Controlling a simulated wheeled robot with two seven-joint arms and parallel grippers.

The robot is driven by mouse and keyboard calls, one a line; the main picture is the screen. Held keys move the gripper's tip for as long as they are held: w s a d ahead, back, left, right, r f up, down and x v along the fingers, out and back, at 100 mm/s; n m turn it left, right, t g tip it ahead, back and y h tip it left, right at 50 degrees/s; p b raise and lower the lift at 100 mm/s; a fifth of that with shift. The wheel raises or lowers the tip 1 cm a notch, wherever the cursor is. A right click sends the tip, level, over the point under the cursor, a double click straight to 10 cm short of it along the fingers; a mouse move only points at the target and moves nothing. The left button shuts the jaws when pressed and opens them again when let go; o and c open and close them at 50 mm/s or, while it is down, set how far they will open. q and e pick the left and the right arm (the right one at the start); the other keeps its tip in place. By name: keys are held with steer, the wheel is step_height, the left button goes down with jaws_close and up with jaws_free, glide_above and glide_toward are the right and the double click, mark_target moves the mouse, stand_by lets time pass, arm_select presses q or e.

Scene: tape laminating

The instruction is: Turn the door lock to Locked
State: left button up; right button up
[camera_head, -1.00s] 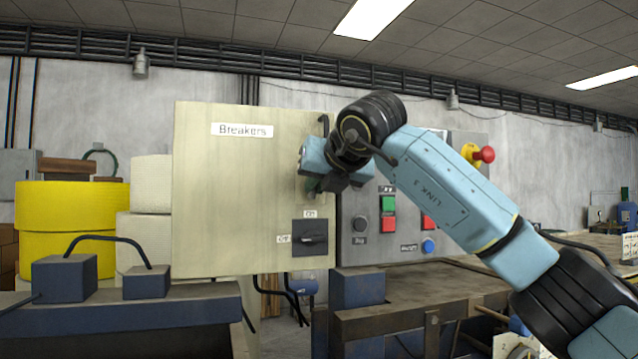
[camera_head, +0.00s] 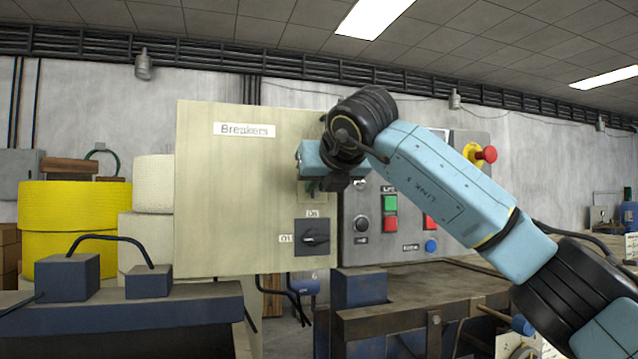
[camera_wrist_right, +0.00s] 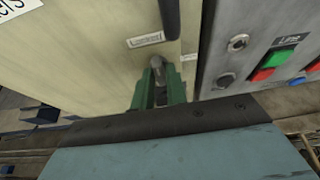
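The pale Breakers door (camera_head: 235,190) is flat across the middle of the head view. In the right wrist view, a small grey door lock knob (camera_wrist_right: 157,66) is on this door (camera_wrist_right: 90,65) below a small label (camera_wrist_right: 146,40). The green fingers of my right gripper (camera_wrist_right: 158,88) point at the door, one on each side of the knob. I cannot tell whether they press on it. In the head view my right gripper (camera_head: 325,180) is at the door's right edge and hides the lock. The lock's setting is not readable. My left gripper is not in view.
A black On/Off switch (camera_head: 312,237) is low on the door, below my right gripper. A grey control panel (camera_head: 375,235) with green, red and blue buttons adjoins the door on the right. A red knob (camera_head: 486,154) sticks out at its upper right.

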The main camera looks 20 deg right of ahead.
steer(key=o, duration=0.3)
steer(key=b+v, duration=0.4)
steer(key=v, duration=0.9)
steer(key=shift+s+r+b, duration=0.15)
steer(key=shift+b, duration=0.15)
